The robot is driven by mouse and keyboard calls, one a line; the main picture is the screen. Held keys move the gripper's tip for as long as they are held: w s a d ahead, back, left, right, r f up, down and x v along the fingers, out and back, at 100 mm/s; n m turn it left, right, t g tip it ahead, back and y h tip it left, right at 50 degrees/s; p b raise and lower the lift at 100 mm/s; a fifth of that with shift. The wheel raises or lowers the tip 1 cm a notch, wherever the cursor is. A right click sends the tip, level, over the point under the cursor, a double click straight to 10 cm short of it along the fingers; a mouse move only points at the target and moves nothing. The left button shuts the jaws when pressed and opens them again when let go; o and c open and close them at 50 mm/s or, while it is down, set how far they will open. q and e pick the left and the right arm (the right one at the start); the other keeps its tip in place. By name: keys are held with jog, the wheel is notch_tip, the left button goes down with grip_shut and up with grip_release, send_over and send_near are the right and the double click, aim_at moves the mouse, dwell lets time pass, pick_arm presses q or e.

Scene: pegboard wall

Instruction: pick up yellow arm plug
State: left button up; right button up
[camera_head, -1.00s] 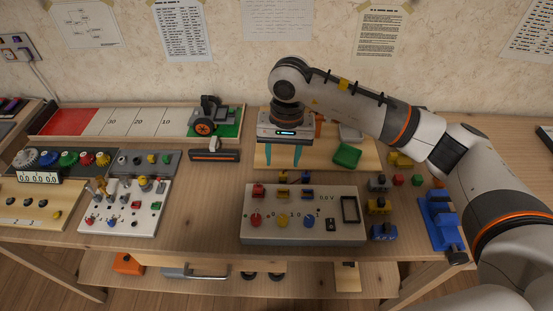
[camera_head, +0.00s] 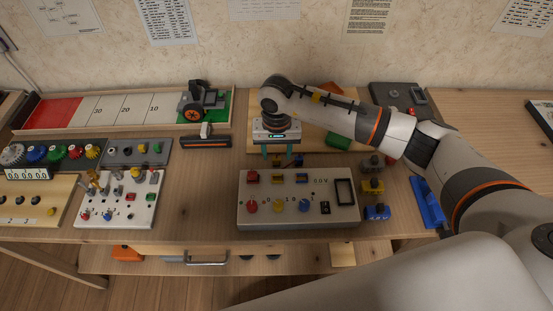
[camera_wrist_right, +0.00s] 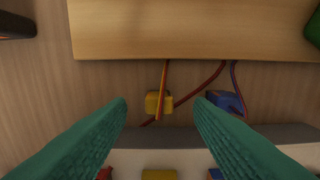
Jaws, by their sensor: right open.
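A small yellow plug (camera_wrist_right: 153,104) with an orange lead lies on the wooden table in the right wrist view, between a wooden board and a grey box. A blue plug (camera_wrist_right: 226,101) lies to its right. My right gripper (camera_wrist_right: 161,104) is open and empty, its teal fingers on either side of the yellow plug in that picture. In the head view the right gripper (camera_head: 277,153) hangs just behind the grey box, pointing down. The plugs there are small and partly hidden. I cannot tell the exact height left above the yellow plug. My left gripper is not in view.
The grey control box (camera_head: 255,215) stands close in front of the plugs. The wooden board (camera_wrist_right: 200,35) lies just behind them. Yellow (camera_head: 373,187) and blue (camera_head: 377,212) blocks stand right of the box. A red lead (camera_wrist_right: 195,91) runs beside the yellow plug.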

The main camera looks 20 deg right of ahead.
jog(key=shift+f, duration=0.95)
jog(key=shift+c, duration=0.4)
grip_shut()
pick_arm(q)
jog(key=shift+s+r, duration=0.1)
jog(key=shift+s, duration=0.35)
pick_arm(e)
jog(key=shift+r, duration=0.1)
